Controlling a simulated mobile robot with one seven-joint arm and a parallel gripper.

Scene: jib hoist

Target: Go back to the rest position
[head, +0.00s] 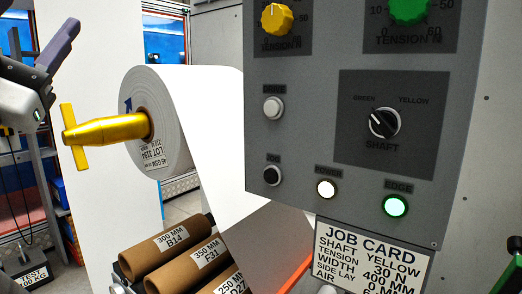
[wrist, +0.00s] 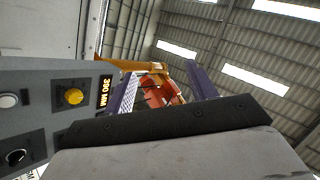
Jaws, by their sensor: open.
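My gripper (wrist: 163,82) is open in the wrist view, with its two purple fingers apart and nothing held between them. It points up toward the roof, with an orange hoist part (wrist: 160,88) visible beyond the fingers. In the head view my gripper (head: 45,58) is at the upper left edge, partly cut off. It is above and left of the yellow shaft (head: 108,130) with its crossbar end, and looks clear of it. The shaft sits in the core of a white paper roll (head: 175,135).
A grey control panel (head: 455,130) fills the right. Its shaft selector (head: 384,123) slants toward GREEN; the power lamp (head: 326,189) and edge lamp (head: 395,206) are lit. A job card (head: 372,258) reads shaft yellow. Cardboard cores (head: 165,250) lie below the roll.

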